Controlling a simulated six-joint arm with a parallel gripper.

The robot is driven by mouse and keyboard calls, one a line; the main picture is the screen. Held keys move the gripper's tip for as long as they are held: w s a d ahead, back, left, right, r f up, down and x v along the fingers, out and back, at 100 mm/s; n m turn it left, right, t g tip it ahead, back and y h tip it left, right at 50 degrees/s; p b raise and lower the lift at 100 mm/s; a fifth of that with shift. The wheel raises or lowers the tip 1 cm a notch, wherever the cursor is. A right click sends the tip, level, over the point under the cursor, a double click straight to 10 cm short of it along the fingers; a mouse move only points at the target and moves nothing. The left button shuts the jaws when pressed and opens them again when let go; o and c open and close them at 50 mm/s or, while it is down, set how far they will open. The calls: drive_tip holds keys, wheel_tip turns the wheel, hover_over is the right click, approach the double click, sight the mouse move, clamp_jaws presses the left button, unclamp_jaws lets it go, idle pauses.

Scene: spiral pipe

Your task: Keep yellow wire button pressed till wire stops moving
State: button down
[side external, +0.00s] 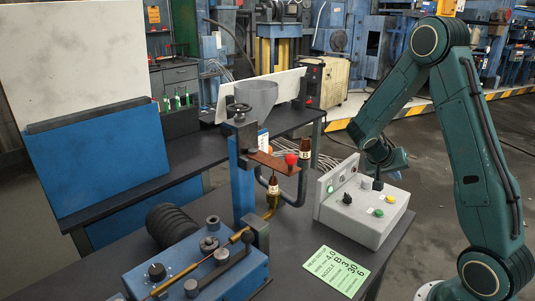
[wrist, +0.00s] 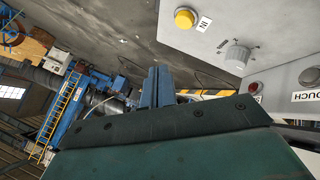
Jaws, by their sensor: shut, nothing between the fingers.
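The yellow wire button (side external: 378,212) sits on the sloped top of a grey control box (side external: 372,233), close to a green button (side external: 391,199). In the wrist view the yellow button (wrist: 185,18) shows at the top, beside a label reading IN. My gripper (side external: 377,184) is shut and empty, pointing down just above the box's far side, apart from the yellow button. In the wrist view my gripper's fingers (wrist: 156,75) are together, below and left of the button. The brass-coloured wire (side external: 200,263) runs through the blue machine (side external: 185,270) towards the nozzle.
A black knob (side external: 347,199) stands on the box, with a raised panel (side external: 335,187) behind it. A blue post with a red ball (side external: 291,159) stands left of the box. A green setup sheet (side external: 336,271) lies on the dark table in front.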

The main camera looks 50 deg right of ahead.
sight(391, 199)
drive_tip(key=shift+f, duration=2.45)
drive_tip(key=shift+f, duration=0.8)
idle(4.8)
